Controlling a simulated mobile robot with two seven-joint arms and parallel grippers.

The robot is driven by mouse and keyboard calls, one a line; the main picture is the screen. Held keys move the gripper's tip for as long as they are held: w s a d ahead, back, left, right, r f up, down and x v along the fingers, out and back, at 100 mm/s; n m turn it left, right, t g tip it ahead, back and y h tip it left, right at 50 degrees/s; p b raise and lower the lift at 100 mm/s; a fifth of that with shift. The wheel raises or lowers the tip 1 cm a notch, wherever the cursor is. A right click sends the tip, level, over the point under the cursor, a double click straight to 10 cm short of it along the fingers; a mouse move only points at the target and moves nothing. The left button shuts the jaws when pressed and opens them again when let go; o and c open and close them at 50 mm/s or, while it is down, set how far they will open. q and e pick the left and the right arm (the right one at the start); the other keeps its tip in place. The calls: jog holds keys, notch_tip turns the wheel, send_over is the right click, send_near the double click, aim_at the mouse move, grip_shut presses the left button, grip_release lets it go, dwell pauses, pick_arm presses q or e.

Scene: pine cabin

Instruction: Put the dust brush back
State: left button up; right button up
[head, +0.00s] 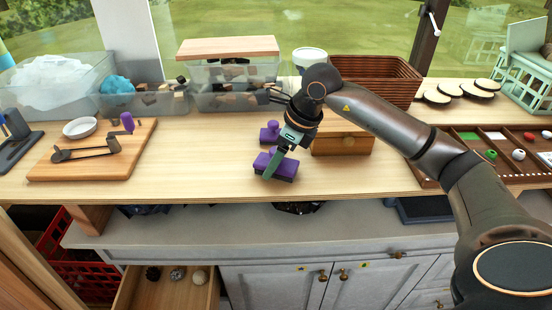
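A purple block-like thing with a dark underside, seemingly the dust brush (288,168), lies on the wooden counter near its front edge, left of a small wooden box. My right gripper (272,166) reaches down over it from behind. A green finger crosses the front of the purple block, hiding part of it. I cannot tell whether the fingers are closed on it. A second, smaller purple thing with a knob (269,133) stands just behind, partly beside the gripper. My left gripper is not in view.
A wooden box (342,143) stands right of the gripper. Clear bins (235,96), a white tub and a brown basket (376,80) line the window. A board (92,167) with tools lies left, a divided tray (505,160) right. The counter between board and brush is clear. A drawer (165,291) is open below.

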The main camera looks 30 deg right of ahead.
jog(key=o, duration=0.3)
jog(key=shift+r, duration=0.3)
jog(key=v, duration=1.1)
jog(key=shift+r, duration=0.4)
jog(key=shift+s+d, duration=0.1)
